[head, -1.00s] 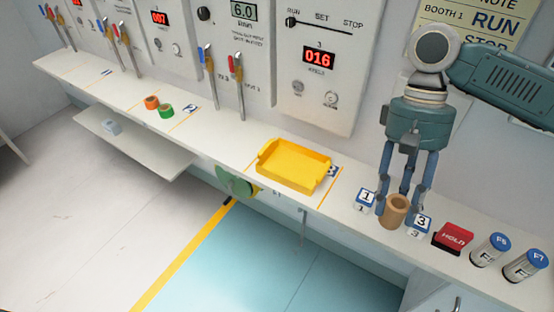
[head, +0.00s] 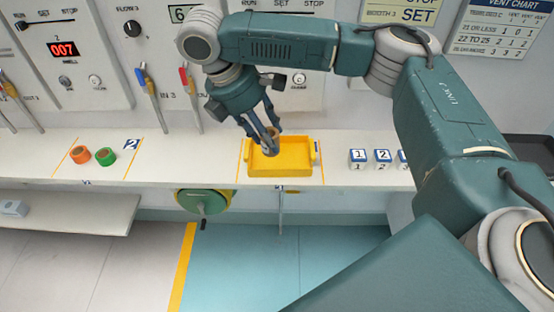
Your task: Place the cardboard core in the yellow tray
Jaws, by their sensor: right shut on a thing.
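The yellow tray (head: 280,167) sits on the white shelf between two thin orange lines, in the middle of the head view. My right gripper (head: 269,146) points down over the tray. It is shut on the brown cardboard core (head: 271,152), which is partly hidden by the fingers. The core is at the upper left part of the tray; I cannot tell whether it touches the tray floor. My left gripper is not in view.
Number blocks (head: 358,158) stand on the shelf right of the tray. An orange roll (head: 80,154) and a green roll (head: 105,156) lie to the left. A green round wheel (head: 204,204) sits below the shelf edge. Levers and panels line the wall behind.

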